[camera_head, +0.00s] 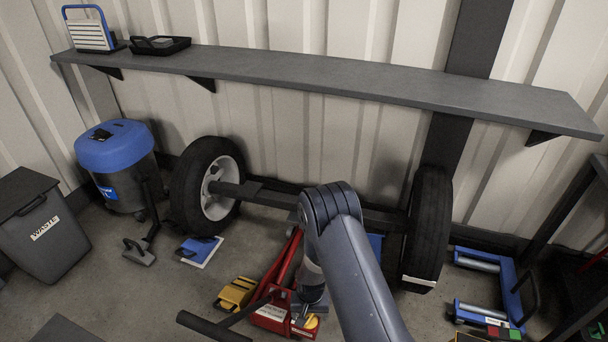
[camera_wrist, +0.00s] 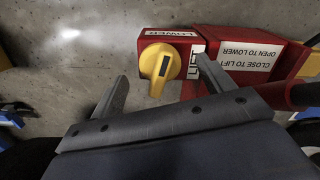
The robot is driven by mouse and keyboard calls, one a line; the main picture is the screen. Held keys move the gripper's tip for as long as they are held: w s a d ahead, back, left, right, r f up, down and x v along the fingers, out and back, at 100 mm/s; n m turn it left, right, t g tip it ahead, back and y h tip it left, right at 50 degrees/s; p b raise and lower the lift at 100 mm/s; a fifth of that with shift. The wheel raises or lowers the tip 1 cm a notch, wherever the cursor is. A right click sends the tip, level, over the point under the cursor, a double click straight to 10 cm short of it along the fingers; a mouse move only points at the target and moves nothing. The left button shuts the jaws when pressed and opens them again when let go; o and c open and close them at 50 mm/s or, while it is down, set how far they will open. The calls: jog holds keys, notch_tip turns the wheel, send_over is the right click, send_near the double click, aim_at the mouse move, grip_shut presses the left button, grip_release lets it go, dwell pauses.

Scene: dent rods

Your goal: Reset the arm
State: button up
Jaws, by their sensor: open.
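My gripper (camera_wrist: 163,88) is open in the wrist view, with its two fingers spread and nothing held between them. A yellow knob (camera_wrist: 160,68) with a dark slot lies beyond the gap between the fingertips; I cannot tell whether a finger touches it. The knob sits on a red jack (camera_wrist: 250,48) with labels reading LOWER, LIFT and "close to lift, open to lower". In the head view my arm reaches down to the red jack (camera_head: 270,316) on the floor, and my gripper is small and partly hidden beside the knob.
An axle (camera_head: 272,199) with two wheels spans behind my arm. A long grey shelf (camera_head: 330,85) runs along the wall above. A blue vacuum (camera_head: 115,148) and a waste bin (camera_head: 38,225) stand left. Yellow blocks (camera_head: 236,293) and a blue frame (camera_head: 490,285) lie on the floor.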

jog(key=m+p, duration=0.1)
jog(key=m, duration=0.2)
jog(key=shift+r, duration=0.1)
jog(key=shift+m, duration=0.3)
jog(key=shift+r+p, duration=1.2)
jog(key=shift+r, duration=1.9)
jog(key=shift+d, duration=0.1)
